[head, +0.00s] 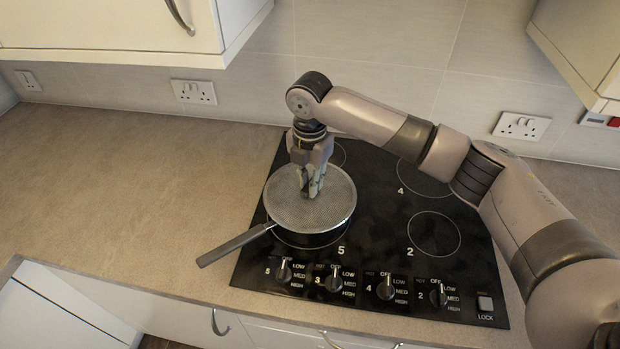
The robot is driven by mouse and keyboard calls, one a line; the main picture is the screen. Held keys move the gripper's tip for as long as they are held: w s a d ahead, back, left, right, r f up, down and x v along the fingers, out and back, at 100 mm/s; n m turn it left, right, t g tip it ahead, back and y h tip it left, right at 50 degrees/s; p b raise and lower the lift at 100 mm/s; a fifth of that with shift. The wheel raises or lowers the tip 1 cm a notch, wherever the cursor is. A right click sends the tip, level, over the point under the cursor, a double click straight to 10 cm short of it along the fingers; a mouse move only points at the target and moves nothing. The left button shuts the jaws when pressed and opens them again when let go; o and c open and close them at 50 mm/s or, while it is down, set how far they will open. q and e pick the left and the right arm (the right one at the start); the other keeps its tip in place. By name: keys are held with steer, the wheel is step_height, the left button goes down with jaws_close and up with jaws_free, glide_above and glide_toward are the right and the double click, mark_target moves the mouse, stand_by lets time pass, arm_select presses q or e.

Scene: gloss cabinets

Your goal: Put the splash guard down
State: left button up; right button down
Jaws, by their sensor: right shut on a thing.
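The splash guard (332,207) is a round, grey mesh disc with a dark rim, lying level over a dark pan (307,240) on the left side of the hob. A long dark handle (236,245) points to the lower left, past the hob's edge. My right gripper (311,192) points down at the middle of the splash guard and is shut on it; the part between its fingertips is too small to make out. I cannot tell whether the guard rests on the pan's rim. My left gripper is not in view.
The black hob (385,265) has marked rings and a row of knobs (333,278) along its front. The worktop (120,190) to the left is clear. Wall cabinets (110,25) overhang at the upper left and upper right (590,45). Sockets (193,92) sit on the tiled wall.

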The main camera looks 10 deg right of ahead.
steer(key=shift+f, duration=0.3)
steer(key=shift+f, duration=0.1)
steer(key=shift+f, duration=0.4)
steer(key=c, duration=1.5)
jaws_free()
steer(key=shift+c, duration=0.2)
step_height(320, 180, up, 13)
steer(key=b, duration=0.3)
